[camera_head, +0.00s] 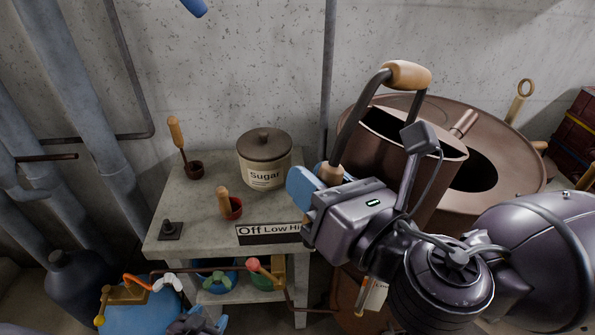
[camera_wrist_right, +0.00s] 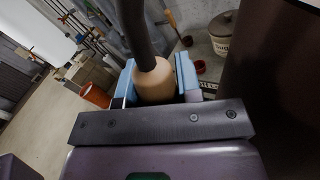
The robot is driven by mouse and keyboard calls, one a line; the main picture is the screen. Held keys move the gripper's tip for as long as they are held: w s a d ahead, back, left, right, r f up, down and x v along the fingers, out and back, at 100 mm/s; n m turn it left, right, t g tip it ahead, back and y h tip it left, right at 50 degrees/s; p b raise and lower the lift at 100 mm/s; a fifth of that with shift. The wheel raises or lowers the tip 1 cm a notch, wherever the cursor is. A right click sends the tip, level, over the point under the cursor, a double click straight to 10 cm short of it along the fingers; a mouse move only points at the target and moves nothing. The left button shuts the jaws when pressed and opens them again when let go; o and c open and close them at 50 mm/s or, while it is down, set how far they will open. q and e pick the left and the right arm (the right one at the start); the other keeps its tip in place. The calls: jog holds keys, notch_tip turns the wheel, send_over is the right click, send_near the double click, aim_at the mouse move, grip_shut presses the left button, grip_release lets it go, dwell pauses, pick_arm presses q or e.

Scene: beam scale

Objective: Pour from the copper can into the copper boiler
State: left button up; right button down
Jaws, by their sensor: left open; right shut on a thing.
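The copper can (camera_head: 388,165) has a wide open top and a dark arched handle with wooden grips. My right gripper (camera_head: 318,180) is shut on the can's lower wooden grip, which shows between the blue fingertips in the right wrist view (camera_wrist_right: 153,82). The can is held in front of the copper boiler (camera_head: 525,185) and overlaps its left part; it looks near upright. The boiler is wide and round, with a dark opening at its top. My arm hides the can's lower part, and the can's contents cannot be made out. My left gripper (camera_head: 197,322) is open and empty at the bottom edge.
A grey table (camera_head: 190,215) stands left of the can. It bears a sugar jar (camera_head: 264,160), a red scoop (camera_head: 233,208), a dark scoop (camera_head: 194,168) and an "Off Low Hi" plate (camera_head: 270,233). Valves and a blue tank (camera_head: 140,308) are below. Pipes line the left wall.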

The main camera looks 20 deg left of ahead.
aim_at(380, 73)
jog(key=shift+a, duration=0.15)
jog(key=shift+r, duration=0.1)
jog(key=shift+w+d+r+m+p, duration=0.75)
jog(key=shift+w+r+m, duration=0.35)
jog(key=shift+r, duration=0.8)
jog(key=shift+w+d+r+m+p, duration=0.65)
jog(key=shift+w+d+r+m, duration=0.35)
jog(key=shift+r, duration=0.85)
jog(key=shift+w+d+r+m+p, duration=0.7)
jog(key=shift+w+r+m, duration=0.4)
jog(key=shift+r, duration=0.8)
jog(key=shift+w+d+r+m+p, duration=0.65)
jog(key=shift+w+d+r+m, duration=0.1)
jog(key=shift+w+r, duration=0.25)
jog(key=shift+f, duration=0.1)
